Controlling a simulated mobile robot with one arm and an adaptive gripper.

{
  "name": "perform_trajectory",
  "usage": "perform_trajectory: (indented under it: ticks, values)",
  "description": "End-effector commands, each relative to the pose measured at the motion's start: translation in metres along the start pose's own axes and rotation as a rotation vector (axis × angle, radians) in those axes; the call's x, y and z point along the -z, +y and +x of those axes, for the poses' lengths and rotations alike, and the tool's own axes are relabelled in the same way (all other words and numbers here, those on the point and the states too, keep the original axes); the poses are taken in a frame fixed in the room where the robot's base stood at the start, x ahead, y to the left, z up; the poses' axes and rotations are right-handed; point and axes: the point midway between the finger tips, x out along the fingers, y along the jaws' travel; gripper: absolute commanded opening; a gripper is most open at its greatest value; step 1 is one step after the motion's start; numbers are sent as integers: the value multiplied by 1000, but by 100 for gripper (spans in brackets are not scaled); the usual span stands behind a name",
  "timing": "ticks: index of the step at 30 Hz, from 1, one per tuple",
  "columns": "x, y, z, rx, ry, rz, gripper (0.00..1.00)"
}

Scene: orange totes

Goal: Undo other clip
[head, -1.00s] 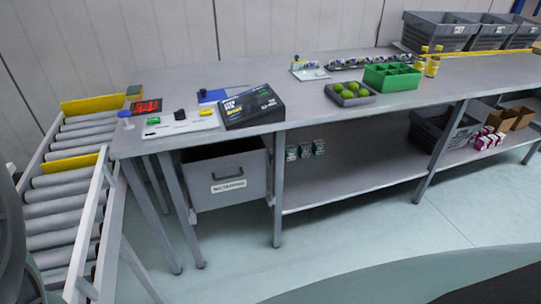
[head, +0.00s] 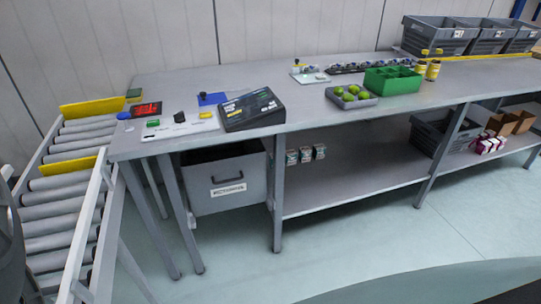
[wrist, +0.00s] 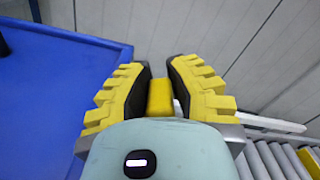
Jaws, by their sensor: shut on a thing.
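In the wrist view my gripper (wrist: 159,95) has yellow toothed fingers with dark inner pads. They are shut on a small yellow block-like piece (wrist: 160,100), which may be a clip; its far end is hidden. A blue flat surface with a raised rim (wrist: 75,85) lies just left of the fingers. A small dark part (wrist: 3,45) stands at its left edge. I cannot tell whether the yellow piece is joined to the blue thing. The gripper does not show in the head view.
A roller conveyor (head: 62,205) with yellow guides stands at the left; its rollers also show in the wrist view (wrist: 275,160). Right of it is a grey workbench (head: 310,125) with a black box (head: 252,108), green tray (head: 392,80) and fruit tray (head: 352,99). A grey bin (head: 226,172) sits underneath.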

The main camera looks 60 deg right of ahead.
Motion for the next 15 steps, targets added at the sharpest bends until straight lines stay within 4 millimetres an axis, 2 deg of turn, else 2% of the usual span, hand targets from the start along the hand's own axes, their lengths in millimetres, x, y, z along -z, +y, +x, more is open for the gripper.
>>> perform_trajectory:
  ticks: [15]
  values:
    - [-5, 4, 1, -3, -1, -101, 0]
